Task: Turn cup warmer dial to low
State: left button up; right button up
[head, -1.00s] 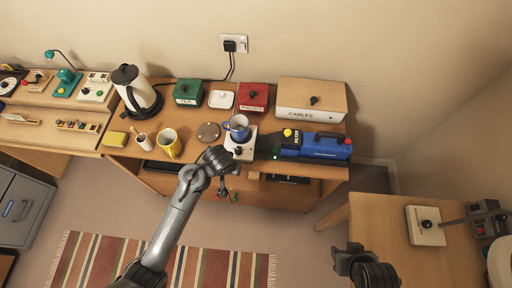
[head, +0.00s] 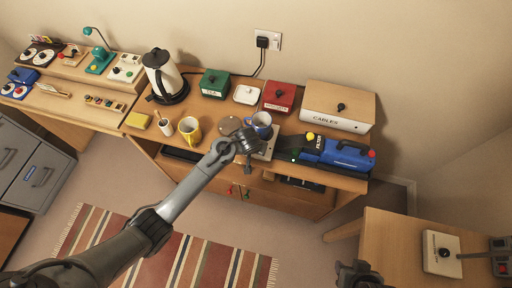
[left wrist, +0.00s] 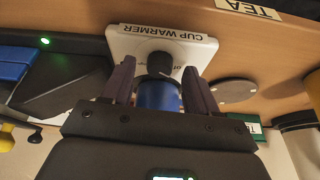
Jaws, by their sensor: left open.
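The cup warmer (left wrist: 135,42) is a white box with "CUP WARMER" lettering, upside down in the left wrist view. Its dial (left wrist: 160,63) is a round black knob; I cannot make out its setting. A blue mug (head: 262,119) stands on the warmer in the head view, and its blue side (left wrist: 159,97) shows between my fingers in the left wrist view. My left gripper (left wrist: 158,68) is open, with one finger on each side of the knob in the picture; contact cannot be told. In the head view the left gripper hides the dial. My right gripper (head: 357,272) is at the bottom edge.
A yellow mug (head: 190,130) and a grey disc (head: 229,125) are left of the warmer. A blue device (head: 337,153) lies close on its right. Green (head: 215,83) and red (head: 279,97) boxes stand behind. A side table (head: 400,240) is at lower right.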

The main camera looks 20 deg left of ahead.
pick_arm(q)
jog(key=shift+w+f, duration=0.25)
jog(key=shift+f, duration=0.3)
jog(key=shift+c, duration=0.4)
jog(key=c, duration=1)
jog(key=shift+o, duration=0.2)
